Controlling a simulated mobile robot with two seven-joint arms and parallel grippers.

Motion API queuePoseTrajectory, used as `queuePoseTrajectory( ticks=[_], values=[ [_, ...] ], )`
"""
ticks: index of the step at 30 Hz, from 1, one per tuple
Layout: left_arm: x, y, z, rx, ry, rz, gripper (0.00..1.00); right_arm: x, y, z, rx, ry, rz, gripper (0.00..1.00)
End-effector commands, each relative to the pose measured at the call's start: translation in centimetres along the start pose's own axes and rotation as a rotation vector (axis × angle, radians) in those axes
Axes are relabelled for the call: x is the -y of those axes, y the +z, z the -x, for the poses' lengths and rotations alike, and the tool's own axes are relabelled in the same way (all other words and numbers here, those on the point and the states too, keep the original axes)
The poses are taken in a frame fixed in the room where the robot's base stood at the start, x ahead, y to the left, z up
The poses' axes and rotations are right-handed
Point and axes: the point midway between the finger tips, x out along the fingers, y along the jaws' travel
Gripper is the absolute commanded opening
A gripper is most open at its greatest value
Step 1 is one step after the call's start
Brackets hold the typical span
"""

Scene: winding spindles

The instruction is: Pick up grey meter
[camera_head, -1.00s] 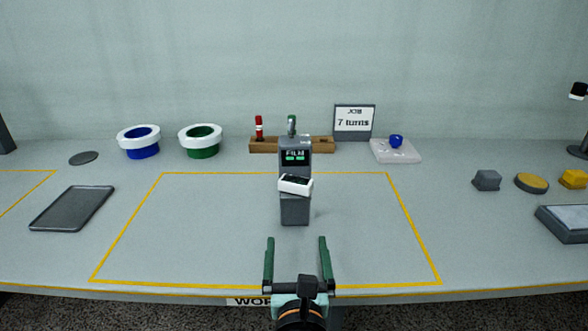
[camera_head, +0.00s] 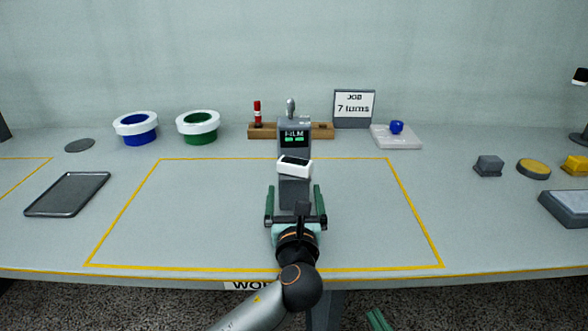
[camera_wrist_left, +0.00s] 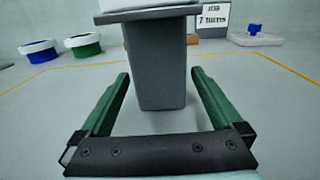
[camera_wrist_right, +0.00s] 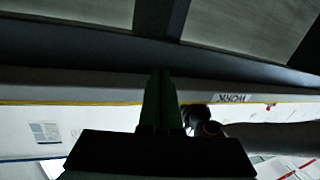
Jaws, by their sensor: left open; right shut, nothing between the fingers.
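My left gripper (camera_head: 294,188) is open, low in front of the meter. In the left wrist view its green fingers (camera_wrist_left: 160,75) lie to either side of the body, with no clear contact. My right gripper (camera_wrist_right: 160,75) is shut and empty; its green tip (camera_head: 378,320) shows below the table's front edge in the head view.
A wooden rack (camera_head: 262,132) with a red spindle, a job sign (camera_head: 354,108) and a pale block with a blue knob (camera_head: 397,138) stand behind. Blue (camera_head: 137,128) and green (camera_head: 199,127) rings and a dark tray (camera_head: 67,195) are left. The marked area is otherwise clear.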

Motion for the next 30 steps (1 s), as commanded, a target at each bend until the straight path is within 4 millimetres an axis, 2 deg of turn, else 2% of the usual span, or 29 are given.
queuePoseTrajectory(
  ticks=[3, 6, 15, 30],
  values=[
    [0.0, -0.1, -1.4, 0.002, 0.001, -0.001, 1.00, -0.2, -1.8, -0.1, -0.078, 0.002, 0.024, 0.00],
    [0.0, 0.0, -2.0, 0.001, 0.000, -0.001, 1.00, -0.3, -2.9, -0.1, -0.117, 0.002, 0.034, 0.00],
    [0.0, 0.0, -2.2, 0.000, -0.001, 0.000, 1.00, -0.3, -3.4, 0.0, -0.133, 0.002, 0.039, 0.00],
    [0.0, 0.0, -2.2, 0.000, 0.000, -0.001, 0.44, -0.3, -3.3, 0.0, -0.132, 0.002, 0.039, 0.00]
  ],
)
